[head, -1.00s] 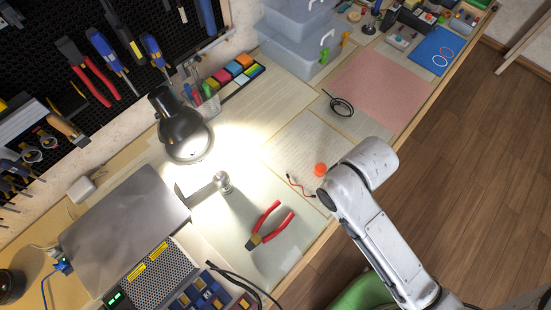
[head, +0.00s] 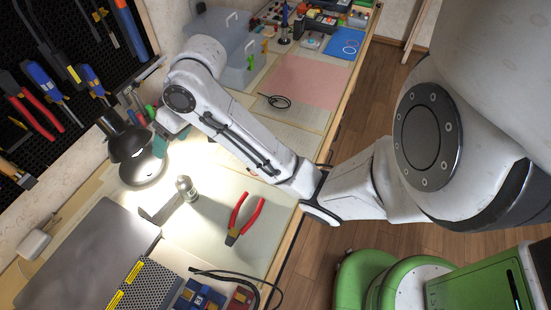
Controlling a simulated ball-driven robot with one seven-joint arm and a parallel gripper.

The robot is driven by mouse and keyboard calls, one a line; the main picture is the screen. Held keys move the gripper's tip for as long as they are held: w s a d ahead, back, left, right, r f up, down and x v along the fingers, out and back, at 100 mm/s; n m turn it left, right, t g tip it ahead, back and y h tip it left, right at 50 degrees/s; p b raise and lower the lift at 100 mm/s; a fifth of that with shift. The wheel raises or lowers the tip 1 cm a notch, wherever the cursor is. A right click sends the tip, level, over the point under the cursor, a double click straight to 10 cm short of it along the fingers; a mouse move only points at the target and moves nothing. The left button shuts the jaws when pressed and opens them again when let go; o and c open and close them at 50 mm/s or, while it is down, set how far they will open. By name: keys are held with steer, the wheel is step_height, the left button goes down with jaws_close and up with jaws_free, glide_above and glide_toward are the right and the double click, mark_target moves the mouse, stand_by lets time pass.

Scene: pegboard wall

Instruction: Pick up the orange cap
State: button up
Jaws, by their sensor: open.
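The orange cap is not visible now; my arm covers the part of the bench where it lay, between the black cable and the red-handled pliers (head: 243,218). My arm reaches in from the right across the bench. Its far end is near the desk lamp. My gripper (head: 168,134) shows only in part there, small and dark beside the lamp head, and its fingers are hard to make out. It is open, and I see nothing held in it. It is well to the left of where the cap lay.
A black desk lamp (head: 136,150) lights the bench by a metal cylinder (head: 186,188). A laptop (head: 90,255) lies front left. A coiled black cable (head: 275,101) and a pink mat (head: 305,80) lie beyond my arm. Clear plastic boxes (head: 222,45) stand at the back.

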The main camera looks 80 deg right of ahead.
steer(key=s+d+f+m+g+h+b, duration=0.1)
steer(key=s+d+f+g+b, duration=0.15)
steer(key=s+d, duration=0.55)
steer(key=s+d+f+g, duration=0.1)
steer(key=s+d+f, duration=0.1)
steer(key=s+f, duration=0.1)
steer(key=s+d+f+m+g+b, duration=0.1)
steer(key=s+d+f, duration=0.1)
steer(key=s+f, duration=0.2)
steer(key=s+d+f+g+b, duration=0.1)
steer(key=s+d+f, duration=0.2)
steer(key=s+f, duration=0.1)
steer(key=shift+s+d+m+h, duration=0.1)
steer(key=shift+s+m+h, duration=0.25)
steer(key=shift+s, duration=0.35)
steer(key=shift+w+d+f, duration=0.1)
steer(key=shift+w+f, duration=0.05)
steer(key=shift+f, duration=2.75)
steer(key=c, duration=1.2)
steer(key=shift+r, duration=0.1)
